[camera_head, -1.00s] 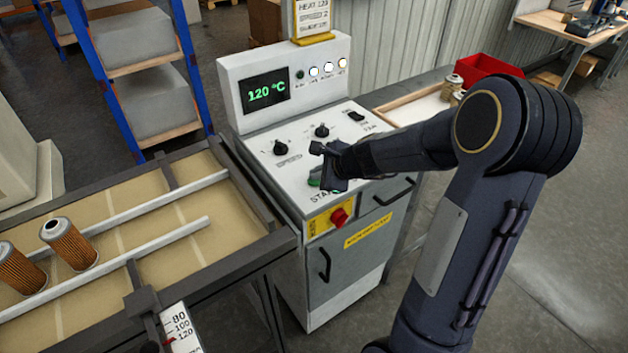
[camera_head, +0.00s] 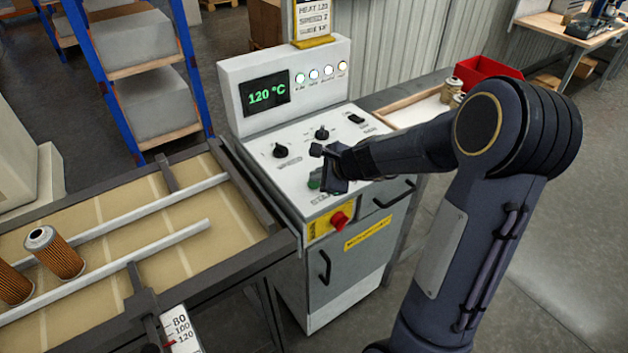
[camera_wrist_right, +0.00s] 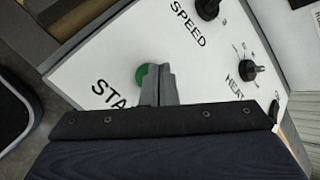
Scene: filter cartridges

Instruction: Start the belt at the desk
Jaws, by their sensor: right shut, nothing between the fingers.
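The control desk (camera_head: 293,131) stands in the middle of the head view, its screen (camera_head: 265,93) reading 120 °C. The green START button (camera_head: 314,179) is on its top panel, partly hidden by my right gripper (camera_head: 328,172). In the right wrist view the green button (camera_wrist_right: 141,76) sits beside the shut, empty fingertips (camera_wrist_right: 160,85); I cannot tell whether they touch it. The belt (camera_head: 150,218) at the left carries a pleated filter cartridge (camera_head: 56,254) standing upright and another (camera_head: 12,286) cut by the picture's edge. My left gripper is not in view.
A red stop button (camera_head: 340,219) sits on the desk's front. Speed (camera_head: 281,150) and heat (camera_head: 322,132) knobs are on the panel. Two white guide rails (camera_head: 150,247) run along the belt. A red bin (camera_head: 484,72) and more cartridges stand behind my arm.

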